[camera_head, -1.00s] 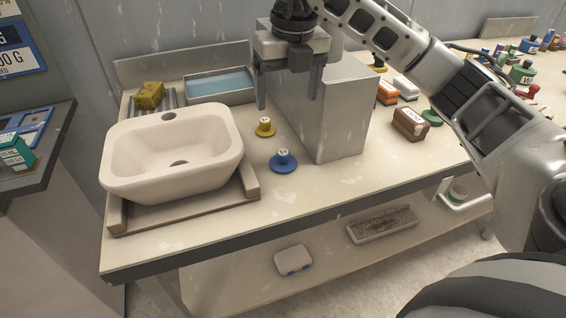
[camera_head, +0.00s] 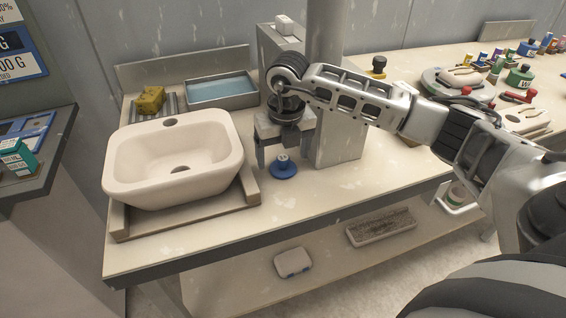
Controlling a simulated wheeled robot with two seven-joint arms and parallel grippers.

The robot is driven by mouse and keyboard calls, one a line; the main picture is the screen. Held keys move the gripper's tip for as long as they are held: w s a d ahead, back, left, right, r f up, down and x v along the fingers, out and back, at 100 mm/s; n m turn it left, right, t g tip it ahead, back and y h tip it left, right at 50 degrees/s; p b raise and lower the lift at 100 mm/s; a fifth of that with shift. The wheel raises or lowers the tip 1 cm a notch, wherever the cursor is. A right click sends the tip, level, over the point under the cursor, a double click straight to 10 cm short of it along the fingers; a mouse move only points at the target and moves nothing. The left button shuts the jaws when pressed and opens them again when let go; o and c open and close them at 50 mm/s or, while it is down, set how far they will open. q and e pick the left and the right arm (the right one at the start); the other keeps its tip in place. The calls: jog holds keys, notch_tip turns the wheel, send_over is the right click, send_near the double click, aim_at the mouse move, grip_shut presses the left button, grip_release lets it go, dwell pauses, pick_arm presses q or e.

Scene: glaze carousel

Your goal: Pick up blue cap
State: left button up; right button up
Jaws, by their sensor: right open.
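The blue cap (camera_head: 284,170), a round blue disc with a raised knob and a pale top, stands on the worktable just right of the sink. My right gripper (camera_head: 284,154) is open and points down close to it. One finger shows to the left and the other to the right, with the cap between or just in front of them. I cannot tell whether the fingers touch it. The gripper hides the spot where a yellow cap stood behind the blue one. My left gripper is not in view.
The white sink (camera_head: 175,158) stands close on the left in its wooden frame (camera_head: 250,185). A grey box (camera_head: 343,145) stands close on the right. A blue-lined tray (camera_head: 221,90) lies behind. The table front is clear.

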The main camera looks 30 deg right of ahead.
jog(key=shift+w+f, duration=0.1)
jog(key=shift+f, duration=0.8)
jog(key=c, duration=1)
jog(key=shift+c, duration=0.2)
jog(key=shift+r, duration=0.1)
